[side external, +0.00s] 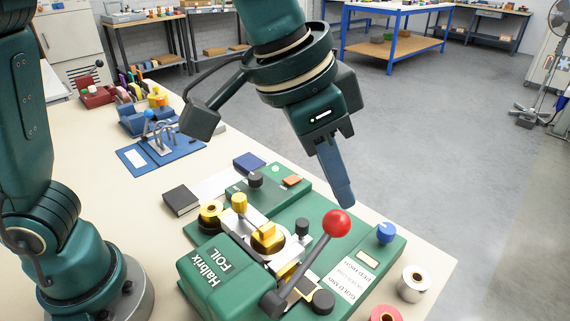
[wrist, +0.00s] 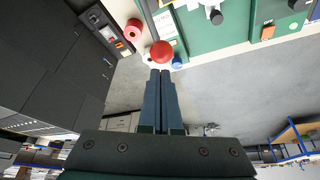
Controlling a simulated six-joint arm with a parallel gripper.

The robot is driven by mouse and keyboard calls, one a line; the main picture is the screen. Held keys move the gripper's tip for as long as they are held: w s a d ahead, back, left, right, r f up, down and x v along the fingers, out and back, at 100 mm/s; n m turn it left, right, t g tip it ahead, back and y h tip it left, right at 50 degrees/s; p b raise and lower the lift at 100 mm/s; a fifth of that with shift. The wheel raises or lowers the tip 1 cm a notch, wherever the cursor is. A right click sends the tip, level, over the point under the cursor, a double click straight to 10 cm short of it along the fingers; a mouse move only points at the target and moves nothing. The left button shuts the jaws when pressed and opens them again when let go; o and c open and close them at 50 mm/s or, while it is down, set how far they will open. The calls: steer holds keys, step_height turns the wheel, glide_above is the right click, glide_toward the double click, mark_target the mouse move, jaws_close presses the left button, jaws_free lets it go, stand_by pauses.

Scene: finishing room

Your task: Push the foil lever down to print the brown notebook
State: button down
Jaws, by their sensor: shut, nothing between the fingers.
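The foil machine (side external: 215,285), green and marked "Halbrix FOIL", stands at the table's front. Its lever (side external: 305,264) rises at a slant from a dark pivot to a red ball knob (side external: 337,223). In the wrist view the red knob (wrist: 161,52) is just beyond my fingertips. My gripper (side external: 345,203) is shut and empty, pointing down close above the knob; I cannot tell whether it touches. A dark notebook (side external: 181,200), black or very dark brown, lies left of the machine. I cannot make out a brown notebook under the press head (side external: 267,237).
A blue knob (side external: 387,232) stands on the machine's right end. Foil rolls, silver (side external: 414,283) and red (side external: 385,314), stand at the table's right edge. A small blue book (side external: 249,162) and a blue board (side external: 150,162) lie farther back. Open floor lies beyond the table.

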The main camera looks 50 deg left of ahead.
mark_target(331, 214)
steer(key=shift+w+f, duration=0.15)
steer(key=shift+f, duration=1.5)
steer(key=shift+w+f, duration=0.15)
steer(key=shift+f, duration=1.6)
steer(key=shift+s+f, duration=0.1)
steer(key=shift+f, duration=1.45)
steer(key=shift+s+r, duration=0.2)
steer(key=shift+r, duration=5.4)
